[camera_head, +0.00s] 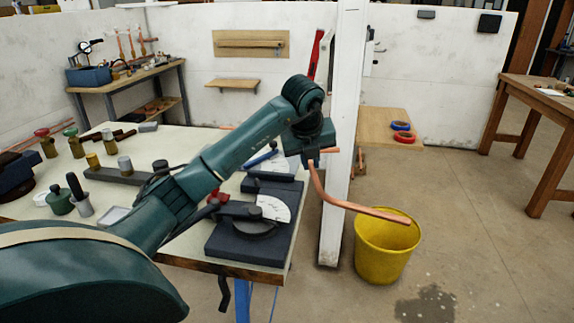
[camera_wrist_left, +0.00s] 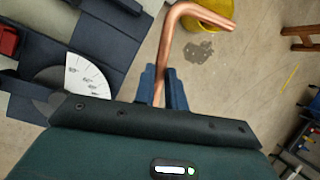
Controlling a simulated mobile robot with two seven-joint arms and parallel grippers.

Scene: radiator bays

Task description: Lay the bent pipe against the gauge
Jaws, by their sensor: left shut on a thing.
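The bent pipe (camera_head: 352,206) is copper-coloured, with one clear bend. My left gripper (camera_head: 310,157) is shut on one straight leg of it and holds it in the air, off the right edge of the bench. The free leg points right, in front of the yellow bucket in the head view. In the left wrist view the pipe (camera_wrist_left: 172,50) rises from between the blue fingers (camera_wrist_left: 164,88) and bends right. The gauge (camera_head: 272,208), a white graduated dial on a dark base, is on the bench, apart from the pipe. It also shows in the left wrist view (camera_wrist_left: 74,80). My right gripper is not in view.
The bench (camera_head: 130,153) carries brass fittings, a green pot (camera_head: 59,201) and a dark bar at left. A white post (camera_head: 342,140) stands just behind the pipe. The yellow bucket (camera_head: 383,262) is on the floor. Open floor lies to the right.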

